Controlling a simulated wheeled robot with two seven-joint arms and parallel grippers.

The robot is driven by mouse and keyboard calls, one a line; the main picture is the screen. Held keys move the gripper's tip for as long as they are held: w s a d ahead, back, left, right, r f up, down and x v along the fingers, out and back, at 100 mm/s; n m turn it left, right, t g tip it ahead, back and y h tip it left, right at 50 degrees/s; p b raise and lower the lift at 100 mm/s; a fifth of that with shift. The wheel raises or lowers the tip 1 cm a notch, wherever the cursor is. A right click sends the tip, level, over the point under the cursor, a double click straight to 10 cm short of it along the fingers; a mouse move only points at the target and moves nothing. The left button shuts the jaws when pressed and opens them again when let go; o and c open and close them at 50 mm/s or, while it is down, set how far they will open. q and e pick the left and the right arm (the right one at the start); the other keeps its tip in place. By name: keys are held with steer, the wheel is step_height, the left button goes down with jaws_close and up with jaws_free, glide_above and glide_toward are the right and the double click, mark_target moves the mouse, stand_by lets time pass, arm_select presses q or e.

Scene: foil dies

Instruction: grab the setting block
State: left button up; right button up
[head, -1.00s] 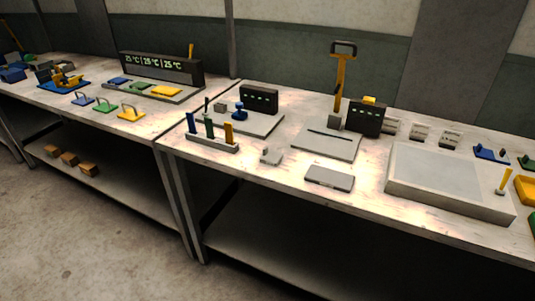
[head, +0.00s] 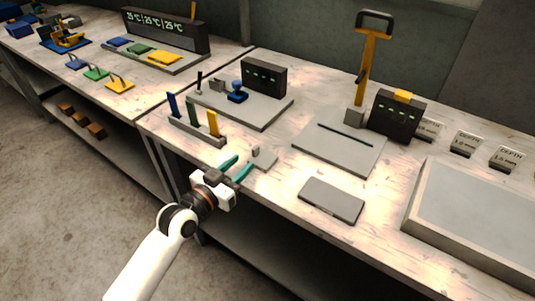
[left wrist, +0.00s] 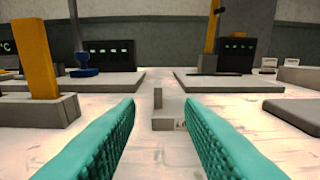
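A small grey block with a flat foot and a short upright part (head: 263,159), which I take to be the setting block, stands near the table's front edge. In the left wrist view it (left wrist: 158,98) shows ahead, between the two fingers. My left gripper (head: 237,168) has teal fingers, spread apart with nothing between them. It is just in front of the block, on its front-left side in the head view. The fingertips look close to the block; I cannot tell whether they touch it. My right gripper is not in view.
A rack with blue, green and yellow upright pieces (head: 194,132) stands left of the block. A flat grey plate (head: 332,200) lies to the right. A slotted grey base (head: 340,152) and a base with a blue-handled tool (head: 250,108) are behind. Depth-marked blocks (head: 465,143) stand farther right.

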mark_target(258, 148)
arm_select(q)
steer(key=x, duration=0.3)
steer(key=shift+w+d+r, duration=0.1)
steer(key=shift+w+r, duration=0.1)
steer(key=shift+f+p+x, duration=0.1)
steer(key=shift+p+x, duration=0.05)
steer(key=shift+x, duration=1.35)
steer(key=shift+f+p+x, duration=0.15)
steer(key=shift+x, duration=1.4)
steer(key=shift+r, duration=0.1)
jaws_close()
